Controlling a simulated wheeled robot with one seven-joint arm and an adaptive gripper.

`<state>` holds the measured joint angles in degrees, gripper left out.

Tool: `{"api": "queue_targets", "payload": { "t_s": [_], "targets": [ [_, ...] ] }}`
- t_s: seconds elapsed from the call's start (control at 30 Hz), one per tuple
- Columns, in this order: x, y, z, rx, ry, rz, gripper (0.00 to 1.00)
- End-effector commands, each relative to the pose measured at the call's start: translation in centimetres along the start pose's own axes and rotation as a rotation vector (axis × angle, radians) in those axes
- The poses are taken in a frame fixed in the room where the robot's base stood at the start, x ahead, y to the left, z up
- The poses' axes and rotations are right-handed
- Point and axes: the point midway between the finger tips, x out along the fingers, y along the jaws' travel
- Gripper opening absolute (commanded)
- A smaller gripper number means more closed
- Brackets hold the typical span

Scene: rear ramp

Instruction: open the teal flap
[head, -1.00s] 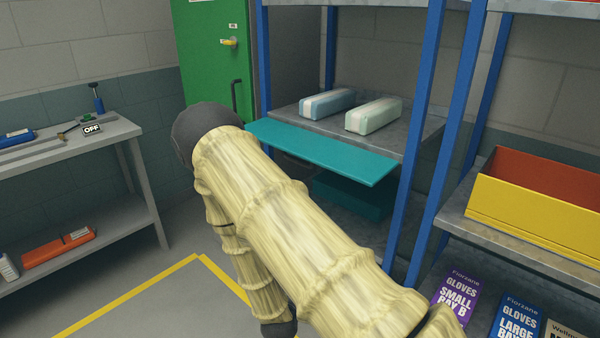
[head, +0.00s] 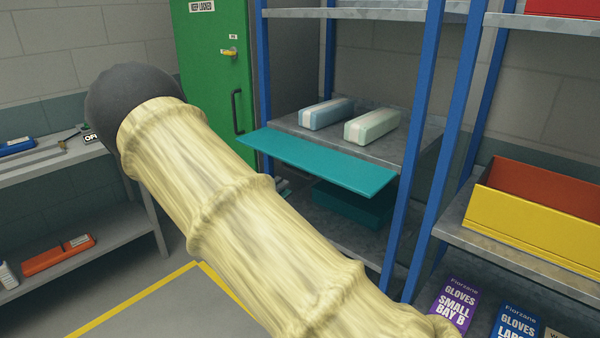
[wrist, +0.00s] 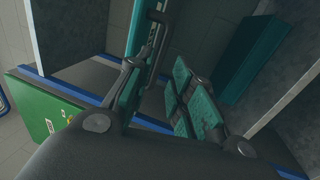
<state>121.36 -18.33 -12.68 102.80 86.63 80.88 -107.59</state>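The teal flap (head: 318,162) sticks out roughly level from the front of the middle shelf in the head view. Its edge shows as a narrow teal strip (wrist: 142,28) at the top of the wrist view, with a dark bar along it. My gripper (wrist: 160,92) has its teal-padded fingers apart, with a gap between them. The strip lies beyond the left finger; I cannot tell whether they touch. In the head view my pale-sleeved arm reaches up to the left, and the gripper is hidden.
Two wrapped packs, one blue (head: 325,113) and one green (head: 372,127), lie on the shelf (head: 290,120) behind the flap. A dark teal box (head: 350,205) is below. Blue uprights (head: 412,150) flank the shelf. A green door (head: 212,75) stands left; a yellow bin (head: 525,220) stands right.

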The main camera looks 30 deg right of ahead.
Motion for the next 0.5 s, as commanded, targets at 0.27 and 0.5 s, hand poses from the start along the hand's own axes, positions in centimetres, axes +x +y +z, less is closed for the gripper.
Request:
{"api": "queue_targets", "payload": {
  "t_s": [0.27, 0.5],
  "targets": [
    [4.6, 0.1, 0.1, -0.001, -0.001, 0.0, 0.23],
    [7.8, 0.1, 0.0, 0.001, 0.001, -0.001, 0.23]
  ]
}}
